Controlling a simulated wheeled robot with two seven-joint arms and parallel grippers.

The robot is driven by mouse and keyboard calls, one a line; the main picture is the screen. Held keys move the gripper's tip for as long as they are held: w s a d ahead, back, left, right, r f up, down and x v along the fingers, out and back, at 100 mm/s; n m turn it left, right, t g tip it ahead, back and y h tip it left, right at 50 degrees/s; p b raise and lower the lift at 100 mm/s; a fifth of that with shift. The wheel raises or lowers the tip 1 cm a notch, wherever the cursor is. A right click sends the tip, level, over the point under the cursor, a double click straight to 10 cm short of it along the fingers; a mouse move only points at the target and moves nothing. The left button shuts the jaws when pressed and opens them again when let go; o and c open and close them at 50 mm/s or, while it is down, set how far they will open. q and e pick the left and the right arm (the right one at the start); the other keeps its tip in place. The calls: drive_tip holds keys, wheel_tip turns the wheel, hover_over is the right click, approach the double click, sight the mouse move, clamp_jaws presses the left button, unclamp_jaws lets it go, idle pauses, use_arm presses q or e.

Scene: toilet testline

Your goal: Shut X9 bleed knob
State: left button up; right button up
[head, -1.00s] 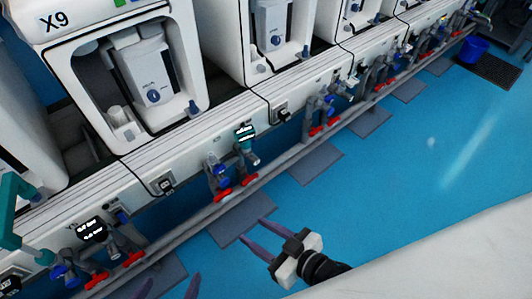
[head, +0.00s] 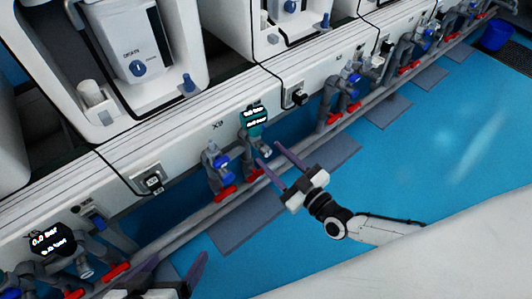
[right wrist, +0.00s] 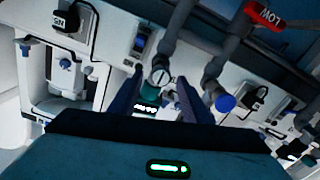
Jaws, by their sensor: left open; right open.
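The X9 valve group sits on the white rail in the head view, under the X9 label (head: 217,125). Its teal gauge (head: 255,118) has a lit display. A small grey round knob (head: 266,153), apparently the bleed knob, is below the gauge. My right gripper (head: 269,154) is open, its purple fingers pointing at this knob. In the right wrist view the knob's round face (right wrist: 160,77), crossed by a line, lies between the open fingers (right wrist: 157,88); contact cannot be told. My left gripper (head: 180,258) is open and empty at the bottom edge, partly cut off.
A blue-handled valve (head: 219,161) and red handles (head: 226,193) sit close left of the knob. A grey pipe (head: 190,229) runs along below. Another gauge (head: 50,242) is at lower left. The blue floor (head: 400,170) at right is clear.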

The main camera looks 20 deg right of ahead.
sight(268, 153)
drive_tip(key=shift+b+x, duration=0.35)
drive_tip(key=shift+x, duration=1.35)
drive_tip(key=shift+c, duration=0.2)
drive_tip(key=c, duration=1)
